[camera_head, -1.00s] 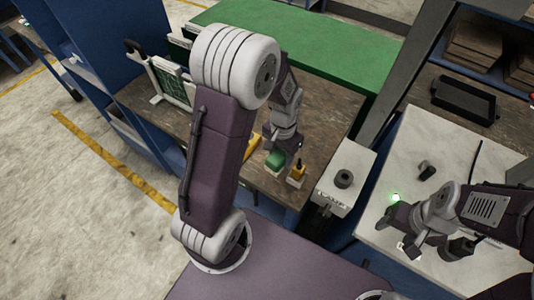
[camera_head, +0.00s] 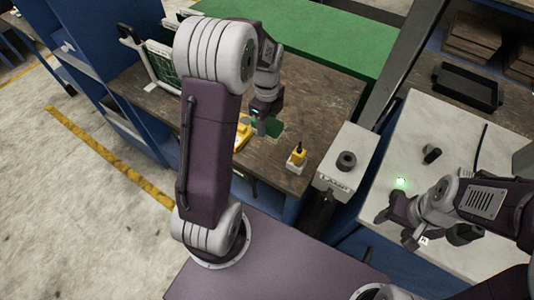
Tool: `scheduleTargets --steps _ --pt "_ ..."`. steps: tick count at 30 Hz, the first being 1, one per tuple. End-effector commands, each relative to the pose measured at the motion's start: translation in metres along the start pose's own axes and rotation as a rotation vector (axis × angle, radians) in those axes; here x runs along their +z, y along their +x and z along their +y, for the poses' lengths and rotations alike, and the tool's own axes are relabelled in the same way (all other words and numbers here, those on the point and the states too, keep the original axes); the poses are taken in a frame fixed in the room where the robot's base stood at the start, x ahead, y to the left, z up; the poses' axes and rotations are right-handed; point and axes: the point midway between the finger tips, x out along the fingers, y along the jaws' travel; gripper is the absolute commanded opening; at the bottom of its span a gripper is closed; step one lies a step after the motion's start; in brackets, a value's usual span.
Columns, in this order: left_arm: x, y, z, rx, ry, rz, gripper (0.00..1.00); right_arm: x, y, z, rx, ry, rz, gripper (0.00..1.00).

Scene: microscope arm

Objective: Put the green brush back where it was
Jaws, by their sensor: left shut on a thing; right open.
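The green brush (camera_head: 274,129) is low over the brown workbench (camera_head: 318,118), partly hidden by my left gripper (camera_head: 262,123). My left gripper points down and is shut on the brush. I cannot tell whether the brush touches the bench top. My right gripper (camera_head: 396,222) is open over the pale table on the right, well away from the brush.
A yellow-topped item (camera_head: 298,154) stands near the bench's front edge. Another yellow thing (camera_head: 242,132) is partly behind my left arm. A grey box labelled LAMP (camera_head: 345,166) stands to the right. A framed green board (camera_head: 162,62) is at the left. A green mat (camera_head: 330,50) lies behind.

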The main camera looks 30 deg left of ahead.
Motion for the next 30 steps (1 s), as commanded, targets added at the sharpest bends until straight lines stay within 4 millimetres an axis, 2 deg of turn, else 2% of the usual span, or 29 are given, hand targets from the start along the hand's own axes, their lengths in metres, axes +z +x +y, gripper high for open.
scheduleTargets --steps 2,9,16,21,30 --pt "0.000 0.002 0.001 0.001 -0.002 0.000 0.13 0.000 -0.001 0.000 0.000 0.000 0.001 0.59" --pt "0.000 0.051 0.002 0.005 -0.003 0.001 0.13 0.000 -0.001 0.000 0.000 0.000 0.001 0.59" --pt "0.000 0.066 0.001 0.002 -0.003 0.000 0.13 0.000 0.000 0.000 0.000 0.000 0.001 0.59" --pt "-0.001 0.095 0.001 0.004 -0.003 0.001 0.13 0.000 0.000 0.000 0.000 0.000 0.001 0.59" --pt "0.000 0.100 0.001 0.000 -0.003 0.000 0.13 0.000 0.000 0.000 0.000 0.000 0.001 0.59"
